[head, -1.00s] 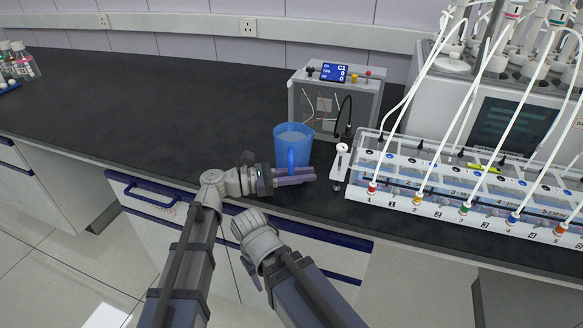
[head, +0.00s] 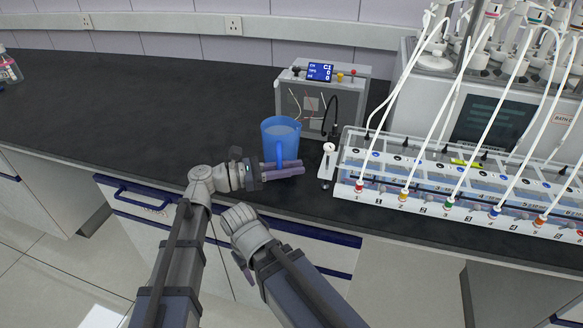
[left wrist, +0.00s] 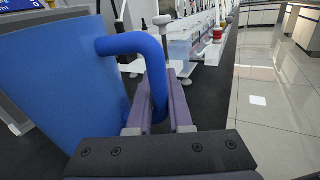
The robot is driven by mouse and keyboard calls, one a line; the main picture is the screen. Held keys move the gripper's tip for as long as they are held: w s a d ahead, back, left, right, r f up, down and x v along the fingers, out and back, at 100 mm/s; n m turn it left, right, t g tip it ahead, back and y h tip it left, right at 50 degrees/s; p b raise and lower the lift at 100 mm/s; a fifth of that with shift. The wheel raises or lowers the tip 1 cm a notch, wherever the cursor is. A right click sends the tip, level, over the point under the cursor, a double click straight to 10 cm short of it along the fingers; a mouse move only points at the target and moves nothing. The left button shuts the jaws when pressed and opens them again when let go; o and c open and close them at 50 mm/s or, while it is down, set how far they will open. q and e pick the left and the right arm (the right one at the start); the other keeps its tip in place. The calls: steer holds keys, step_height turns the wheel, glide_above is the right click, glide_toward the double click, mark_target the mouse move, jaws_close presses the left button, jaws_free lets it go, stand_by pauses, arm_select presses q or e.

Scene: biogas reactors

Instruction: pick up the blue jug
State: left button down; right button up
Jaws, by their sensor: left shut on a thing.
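The blue jug (head: 282,133) is upright at the front part of the dark counter, with liquid visible inside. My left gripper (head: 299,167) is shut on the jug's handle, with its fingers pointing right in the head view. In the left wrist view the jug's body (left wrist: 60,85) fills the left side, and its curved handle (left wrist: 135,43) runs down between the two fingers (left wrist: 165,98). I cannot tell whether the jug's base touches the counter. My right gripper (head: 243,268) is low in front of the counter, mostly hidden behind its own wrist.
A control box (head: 322,100) with a small display stands just behind the jug. A white stirrer-like piece (head: 327,163) and a clear bath rack (head: 440,205) with tubes are close on the right.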

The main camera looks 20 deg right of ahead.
step_height(320, 180, up, 18)
steer(key=p, duration=1.6)
steer(key=shift+f+p, duration=0.2)
steer(key=shift+p, duration=0.15)
